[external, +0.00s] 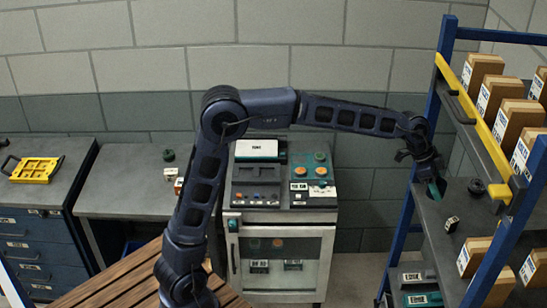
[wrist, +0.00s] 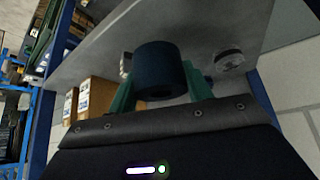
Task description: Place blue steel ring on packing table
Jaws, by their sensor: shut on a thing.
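My gripper (external: 437,187) is at the blue shelving rack on the right, over its grey middle shelf (external: 432,217). In the wrist view its teal fingers (wrist: 158,92) are shut on the dark blue steel ring (wrist: 160,60), one finger on each side. The ring is close to the shelf surface; I cannot tell whether it touches. In the external view the ring is not made out at the gripper. No table is labelled as the packing table: a grey table (external: 125,190) stands at the left and a slatted wooden table (external: 110,285) in front.
A dark round part (external: 476,187) and a small labelled block (external: 451,224) are on the shelf near my gripper. Cartons (external: 484,75) fill the upper shelf behind a yellow rail (external: 470,105). A machine cabinet (external: 279,225) stands mid-room.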

